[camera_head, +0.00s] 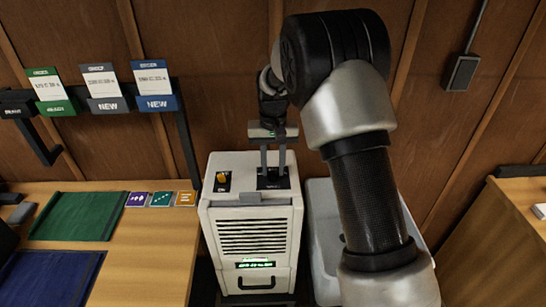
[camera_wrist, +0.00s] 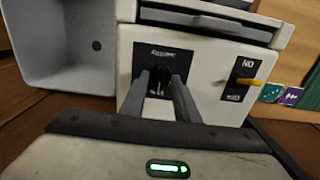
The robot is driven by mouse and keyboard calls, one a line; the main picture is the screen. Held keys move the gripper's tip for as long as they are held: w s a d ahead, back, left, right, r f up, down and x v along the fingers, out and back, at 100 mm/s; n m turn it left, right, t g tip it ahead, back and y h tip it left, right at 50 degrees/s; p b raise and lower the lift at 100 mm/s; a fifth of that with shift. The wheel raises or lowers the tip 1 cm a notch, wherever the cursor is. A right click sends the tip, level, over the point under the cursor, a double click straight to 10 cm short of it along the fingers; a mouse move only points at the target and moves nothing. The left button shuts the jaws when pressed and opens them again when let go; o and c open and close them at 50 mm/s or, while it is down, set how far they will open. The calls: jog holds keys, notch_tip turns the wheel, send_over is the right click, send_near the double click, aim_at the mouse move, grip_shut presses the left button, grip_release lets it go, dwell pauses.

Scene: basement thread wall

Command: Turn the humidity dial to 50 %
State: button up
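The humidity dial (camera_wrist: 160,74) is a dark knob on a black panel, on top of a white dehumidifier (camera_head: 254,214). Its panel (camera_head: 273,183) also shows in the head view, but the knob is mostly hidden there. The dial's scale and pointer are too small and covered to read. My gripper (camera_wrist: 164,80) reaches down to the panel, with its two grey fingers apart, one on each side of the knob. I cannot tell whether they press on it. In the head view my gripper (camera_head: 273,174) stands upright over the panel.
An on/off switch (camera_wrist: 245,82) with an orange lever sits beside the dial panel. The dehumidifier's front has a grille and a lit green display (camera_head: 256,264). A grey basin (camera_head: 322,215) stands on its right, and a wooden table (camera_head: 150,235) with mats on its left.

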aim_at(273, 171)
notch_tip(273, 171, up, 17)
jog(key=shift+r, duration=0.15)
dwell(0.5)
